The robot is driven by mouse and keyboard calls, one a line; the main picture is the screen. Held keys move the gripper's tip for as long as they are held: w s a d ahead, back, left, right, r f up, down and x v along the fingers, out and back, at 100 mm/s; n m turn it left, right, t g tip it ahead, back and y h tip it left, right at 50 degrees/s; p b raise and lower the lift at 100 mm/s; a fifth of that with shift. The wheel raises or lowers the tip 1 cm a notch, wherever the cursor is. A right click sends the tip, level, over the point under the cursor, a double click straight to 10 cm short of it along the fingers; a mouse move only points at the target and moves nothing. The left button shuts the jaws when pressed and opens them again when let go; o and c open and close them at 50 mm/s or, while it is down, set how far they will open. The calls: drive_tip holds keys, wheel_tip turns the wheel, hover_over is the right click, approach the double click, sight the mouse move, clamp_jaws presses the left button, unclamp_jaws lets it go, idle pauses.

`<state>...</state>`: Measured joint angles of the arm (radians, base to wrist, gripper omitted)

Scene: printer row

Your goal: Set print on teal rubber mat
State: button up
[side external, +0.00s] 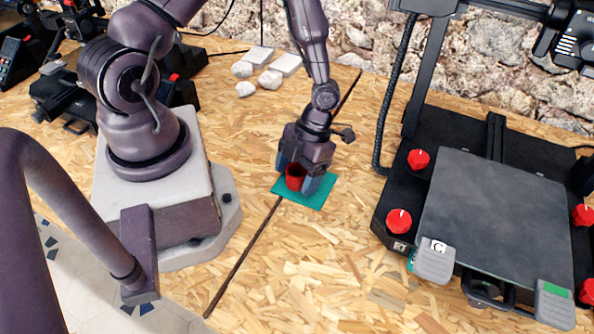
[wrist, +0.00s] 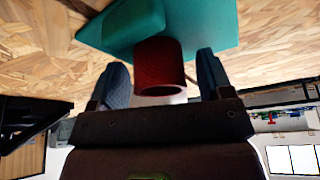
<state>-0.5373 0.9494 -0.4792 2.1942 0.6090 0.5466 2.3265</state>
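The print, a red hollow cylinder (side external: 295,180), stands on the teal rubber mat (side external: 301,198). My gripper (side external: 296,175) points down over the mat with its fingers either side of the print. In the wrist view the red print (wrist: 160,66) lies between the fingers of my gripper (wrist: 164,78). A gap shows on each side of it, so the gripper is open around it. The teal mat (wrist: 215,25) is beyond the print there. A rounded teal shape overlaps the mat at its left; I cannot tell what it is.
A 3D printer with a dark bed (side external: 490,210) and red knobs stands to the right. Pale stones (side external: 256,76) and light blocks lie behind my gripper. A dark seam (side external: 245,255) crosses the wood-chip table. The table in front of the mat is clear.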

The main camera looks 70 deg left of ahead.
drive_tip(key=w+a+r+n+t+y, duration=0.25)
drive_tip(key=r+n, duration=0.75)
drive_tip(key=r, duration=0.9)
drive_tip(key=s+d+r+n+t, duration=0.1)
drive_tip(key=s+r+n+t, duration=0.2)
drive_tip(key=r+n, duration=0.4)
drive_tip(key=s+d+r+n+t, duration=0.1)
drive_tip(key=s+r+n+t, duration=0.2)
drive_tip(key=r+n, duration=0.5)
drive_tip(key=n+t+h, duration=0.1)
drive_tip(key=n, duration=0.5)
drive_tip(key=shift+s+d+n, duration=0.2)
drive_tip(key=shift+s+n, duration=0.1)
